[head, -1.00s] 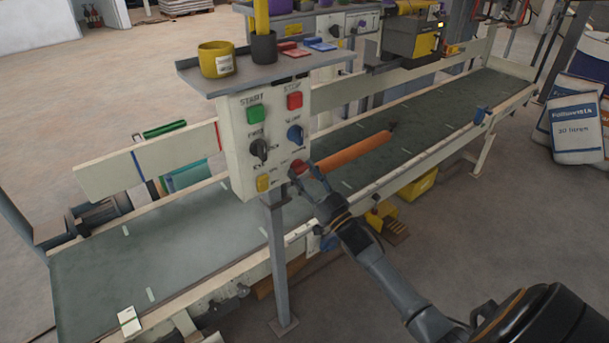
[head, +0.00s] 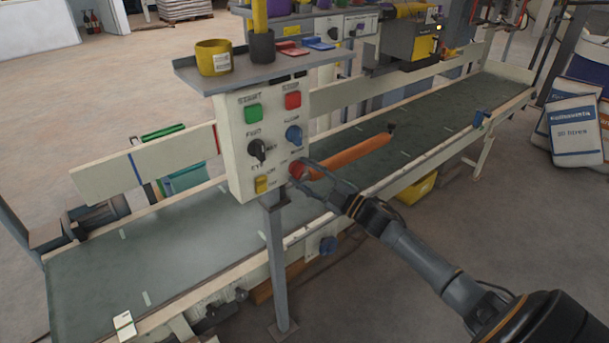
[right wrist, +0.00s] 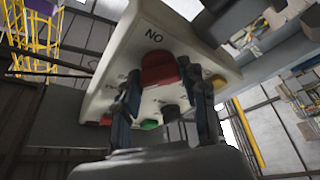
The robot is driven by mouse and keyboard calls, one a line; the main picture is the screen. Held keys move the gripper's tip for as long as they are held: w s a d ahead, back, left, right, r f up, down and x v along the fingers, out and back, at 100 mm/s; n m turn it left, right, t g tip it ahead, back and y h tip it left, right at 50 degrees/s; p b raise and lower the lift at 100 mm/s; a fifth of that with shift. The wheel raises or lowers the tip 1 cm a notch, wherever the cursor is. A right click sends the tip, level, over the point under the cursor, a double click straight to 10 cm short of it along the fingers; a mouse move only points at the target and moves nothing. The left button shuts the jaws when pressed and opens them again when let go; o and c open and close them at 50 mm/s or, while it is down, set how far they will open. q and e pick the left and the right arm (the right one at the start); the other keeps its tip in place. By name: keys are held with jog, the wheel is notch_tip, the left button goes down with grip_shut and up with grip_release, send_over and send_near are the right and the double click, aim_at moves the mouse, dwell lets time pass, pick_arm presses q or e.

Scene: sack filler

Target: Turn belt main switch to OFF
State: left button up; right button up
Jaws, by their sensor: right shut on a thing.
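The control panel (head: 237,178) is a cream box on a grey post. A red knob (head: 296,169) sits at its lower right, next to a yellow button (head: 262,184). My right gripper (head: 304,172) is shut on this red knob, with its arm coming from the lower right. In the right wrist view the red knob (right wrist: 158,70) sits between the two dark fingers, beside upside-down "ON" lettering. The fingers and the view angle leave its exact setting unclear. My left gripper is not in view.
Above are a green START button (head: 253,113), a red STOP button (head: 293,101), a black selector (head: 257,150) and a blue knob (head: 294,135). A shelf (head: 199,79) with cups overhangs the panel. The conveyor belt (head: 190,250) runs behind; an orange roll (head: 357,153) lies on it.

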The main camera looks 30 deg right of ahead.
jog(key=shift+r+n+g+p, duration=0.1)
jog(key=shift+n+g+p, duration=0.55)
jog(key=shift+n, duration=1.3)
jog(key=shift+r+n+g+p, duration=0.1)
jog(key=shift+n+g+p, duration=0.2)
jog(key=shift+n+g, duration=1.15)
jog(key=shift+f+n+t, duration=0.1)
jog(key=shift+n+t, duration=0.4)
jog(key=shift+n, duration=0.2)
jog(key=o, duration=1.1)
jog(key=shift+o, duration=0.2)
jog(key=shift+s+d, duration=0.1)
jog(key=shift+s, duration=0.05)
jog(key=v, duration=1.1)
jog(key=shift+s, duration=0.3)
jog(key=shift+d, duration=0.2)
